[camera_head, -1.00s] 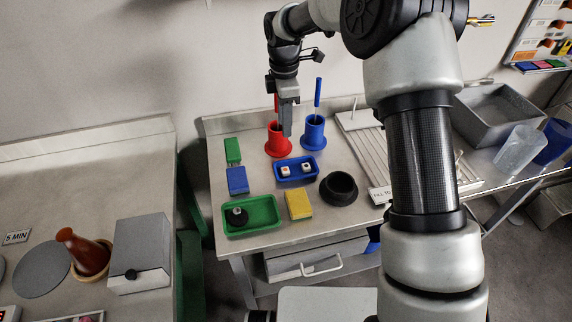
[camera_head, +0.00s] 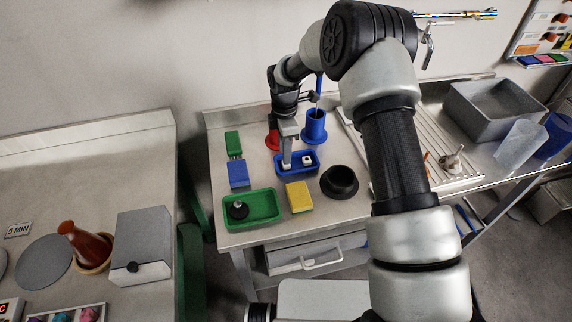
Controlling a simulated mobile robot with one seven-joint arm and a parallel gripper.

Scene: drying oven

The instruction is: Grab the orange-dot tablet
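The small blue tray (camera_head: 314,171) lies on the steel table, and one white tablet (camera_head: 307,160) with a dark mark shows in its right part. My gripper (camera_head: 287,161) points down into the left part of the tray. The tablet there, which showed an orange mark in the earlier frame, is now mostly hidden behind the fingers. The fingers are seen edge-on and small, so I cannot tell whether they are open or closed on it.
A red holder (camera_head: 272,141) is partly hidden behind my gripper; a blue holder (camera_head: 315,128) with an upright blue tool stands close right. A black bowl (camera_head: 339,182), yellow sponge (camera_head: 299,196), green tray (camera_head: 267,220) and blue block (camera_head: 238,175) surround the blue tray.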

